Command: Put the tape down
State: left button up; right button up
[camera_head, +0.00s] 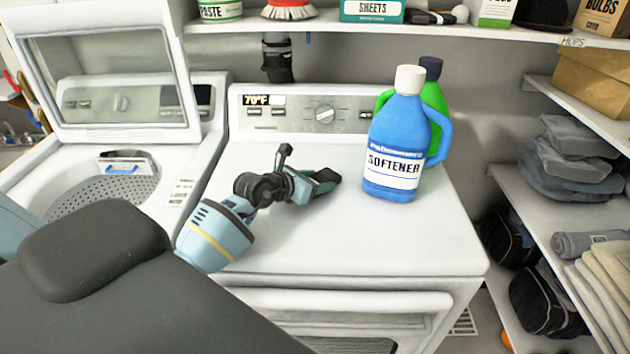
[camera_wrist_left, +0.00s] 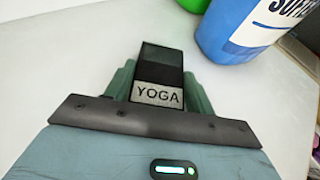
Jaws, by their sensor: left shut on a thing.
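My left gripper (camera_head: 324,180) is over the white top of the dryer (camera_head: 300,240), left of the softener bottle. It is shut on the tape (camera_wrist_left: 161,68), a dark block with a pale label reading YOGA, seen between the green fingers in the left wrist view. In the head view the tape (camera_head: 326,175) shows only as a small dark shape at the fingertips. I cannot tell whether it touches the dryer top. My right gripper is not in view.
A blue softener bottle (camera_head: 396,140) stands on the dryer, with a green bottle (camera_head: 434,97) behind it. The open washer (camera_head: 115,190) is at left. A shelf (camera_head: 400,31) runs above the dryer.

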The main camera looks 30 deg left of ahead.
pick_arm(q)
jog(key=shift+f, duration=0.15)
jog(key=o, duration=1)
jog(key=shift+o, duration=0.2)
jog(key=shift+r, duration=0.3)
jog(key=shift+s+a, duration=0.1)
jog(key=shift+s, duration=0.25)
jog(key=v, duration=1)
jog(key=shift+s, duration=0.2)
jog(key=shift+s+a+r, duration=0.15)
jog(key=shift+s+r, duration=0.1)
jog(key=shift+s, duration=0.15)
jog(key=shift+o, duration=0.4)
